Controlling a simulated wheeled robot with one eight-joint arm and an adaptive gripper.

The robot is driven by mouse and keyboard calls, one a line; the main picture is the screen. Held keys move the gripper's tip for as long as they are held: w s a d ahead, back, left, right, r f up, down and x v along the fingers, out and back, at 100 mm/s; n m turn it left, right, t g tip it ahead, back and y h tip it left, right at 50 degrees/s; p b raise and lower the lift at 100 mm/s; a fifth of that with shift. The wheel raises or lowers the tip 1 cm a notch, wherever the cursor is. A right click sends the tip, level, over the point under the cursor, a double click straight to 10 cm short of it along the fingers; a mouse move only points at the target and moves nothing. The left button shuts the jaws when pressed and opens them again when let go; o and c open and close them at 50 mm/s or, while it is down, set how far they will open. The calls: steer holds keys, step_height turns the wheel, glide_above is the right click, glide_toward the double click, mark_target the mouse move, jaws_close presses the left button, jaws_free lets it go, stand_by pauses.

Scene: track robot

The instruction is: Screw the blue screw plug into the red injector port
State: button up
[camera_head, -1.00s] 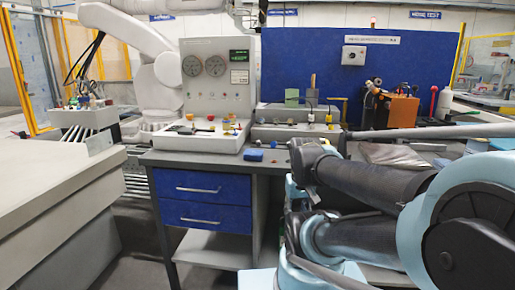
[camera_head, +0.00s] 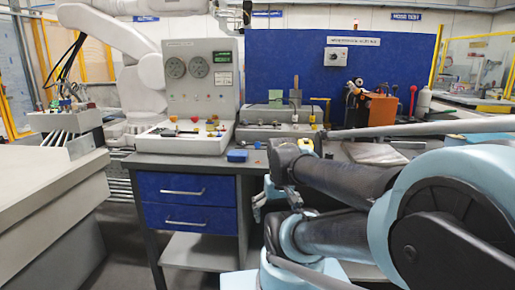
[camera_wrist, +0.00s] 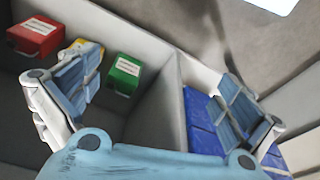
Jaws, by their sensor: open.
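My gripper (camera_wrist: 155,98) is open and empty in the wrist view, its two blue-grey fingers wide apart. In the head view it is partly hidden by my arm, beside the desk's blue drawers. The white test panel (camera_head: 202,75) stands on the desk, with small coloured fittings on its face and base. A small red fitting (camera_head: 211,121) is on its base. It is too small to tell whether it is the injector port. I cannot pick out the blue screw plug. A blue block (camera_head: 237,156) lies at the desk's front edge.
An orange box (camera_head: 380,109) stands at the back right. A grey bench (camera_head: 40,190) fills the left. Floor shows between bench and drawers.

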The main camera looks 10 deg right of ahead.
steer(key=shift+c, duration=1.3)
step_height(320, 180, up, 2)
steer(key=shift+r, duration=0.2)
steer(key=c, duration=0.9)
steer(key=shift+m+g, duration=0.5)
steer(key=shift+m, duration=0.3)
steer(key=w+r, duration=0.4)
steer(key=r, duration=0.1)
steer(key=w+r, duration=0.9)
steer(key=r, duration=0.2)
steer(key=shift+w+a, duration=0.2)
steer(key=shift+w, duration=0.2)
steer(key=shift+c, duration=0.4)
step_height(320, 180, up, 12)
steer(key=m+g, duration=0.1)
steer(key=m, duration=0.1)
glide_above(258, 145)
steer(key=f, duration=0.7)
steer(key=w+f, duration=0.1)
steer(key=f, duration=0.3)
steer(key=shift+a+f, duration=0.2)
steer(key=shift+a, duration=0.15)
steer(key=shift+s+d+f, duration=0.15)
steer(key=shift+f, duration=1.25)
steer(key=shift+s+d+f, duration=0.1)
steer(key=shift+f, duration=1.3)
